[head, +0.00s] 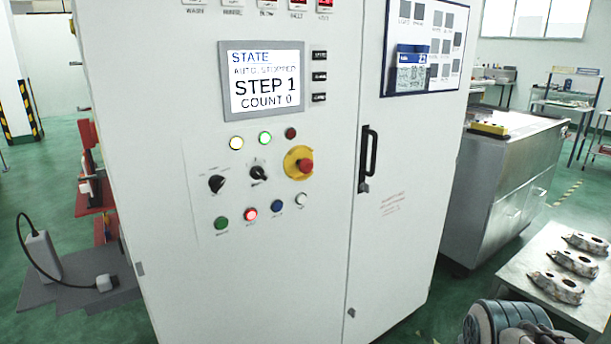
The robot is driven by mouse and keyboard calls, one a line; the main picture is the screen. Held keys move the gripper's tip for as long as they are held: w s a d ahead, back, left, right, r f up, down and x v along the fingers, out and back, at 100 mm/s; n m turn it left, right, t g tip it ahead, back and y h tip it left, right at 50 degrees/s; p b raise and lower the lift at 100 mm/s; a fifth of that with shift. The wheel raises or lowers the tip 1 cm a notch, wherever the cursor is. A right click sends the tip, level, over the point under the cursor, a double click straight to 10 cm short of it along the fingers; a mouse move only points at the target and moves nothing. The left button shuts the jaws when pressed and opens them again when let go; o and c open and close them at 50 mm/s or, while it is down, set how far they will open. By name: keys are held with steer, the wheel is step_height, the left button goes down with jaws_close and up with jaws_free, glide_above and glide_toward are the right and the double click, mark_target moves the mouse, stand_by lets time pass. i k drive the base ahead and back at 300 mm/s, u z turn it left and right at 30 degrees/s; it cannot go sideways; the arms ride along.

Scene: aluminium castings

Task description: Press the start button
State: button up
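The control cabinet (320,120) stands upright in front of me. A row of small buttons sits low on its panel: a green button (222,223), a lit red button (250,214), a blue button (277,207) and a white button (301,199). Their labels are too small to read, so I cannot tell for sure which is the start button; green is the likely one. The screen (264,80) reads AUTO STOPPED, STEP 1, COUNT 0. Part of my arm shows at the bottom right, well apart from the panel. My gripper cannot be made out.
A red emergency stop (305,166) on a yellow plate and two black rotary knobs (217,184) sit above the buttons. A black door handle (368,160) sticks out at right. A table (515,270) with several castings stands at far right. Nothing blocks the panel front.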

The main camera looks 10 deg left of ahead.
mark_target(223, 223)
steer(key=u, duration=1.35)
